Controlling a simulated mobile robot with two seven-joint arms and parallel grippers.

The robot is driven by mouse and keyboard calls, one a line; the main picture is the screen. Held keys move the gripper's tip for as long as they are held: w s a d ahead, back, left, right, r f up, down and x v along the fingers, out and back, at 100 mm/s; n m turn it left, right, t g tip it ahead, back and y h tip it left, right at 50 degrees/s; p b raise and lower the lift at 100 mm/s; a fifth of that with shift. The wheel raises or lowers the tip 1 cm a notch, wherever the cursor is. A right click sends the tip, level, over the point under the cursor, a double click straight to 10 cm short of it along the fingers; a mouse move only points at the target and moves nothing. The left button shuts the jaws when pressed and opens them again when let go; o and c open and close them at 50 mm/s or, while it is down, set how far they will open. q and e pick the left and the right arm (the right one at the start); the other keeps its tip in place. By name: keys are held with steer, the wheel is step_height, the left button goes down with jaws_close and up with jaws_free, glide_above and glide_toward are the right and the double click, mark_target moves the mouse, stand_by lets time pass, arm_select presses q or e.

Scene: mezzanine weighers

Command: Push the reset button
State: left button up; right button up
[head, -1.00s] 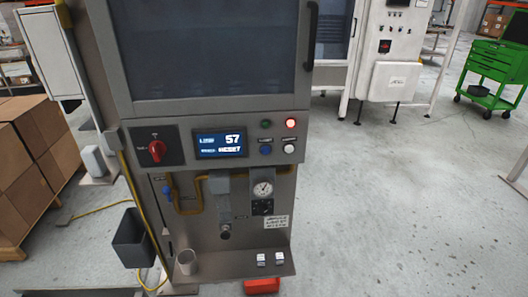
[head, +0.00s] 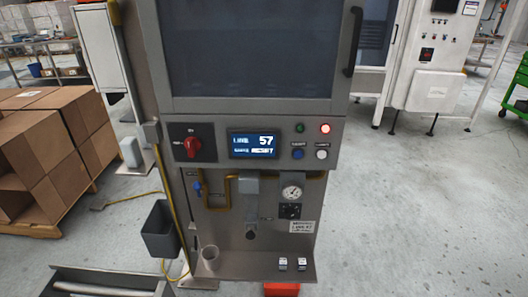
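The grey weigher cabinet stands in the middle of the head view. Its control panel (head: 215,143) carries a red rotary switch (head: 193,147), a lit display (head: 252,145) reading 57, and several round buttons at the right. The upper pair is a green button (head: 300,128) and a glowing red light (head: 325,128). The lower pair is a blue button (head: 298,154) and a white button (head: 321,154), with small labels above them too blurred to read surely. Neither gripper is in view.
A shelf (head: 240,267) juts out below the panel with a cup (head: 210,257) on it. A dark bin (head: 161,230) hangs at the left. Cardboard boxes (head: 45,150) are stacked at left. A grey tray-like thing (head: 105,280) is at lower left. The floor at right (head: 430,220) is clear.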

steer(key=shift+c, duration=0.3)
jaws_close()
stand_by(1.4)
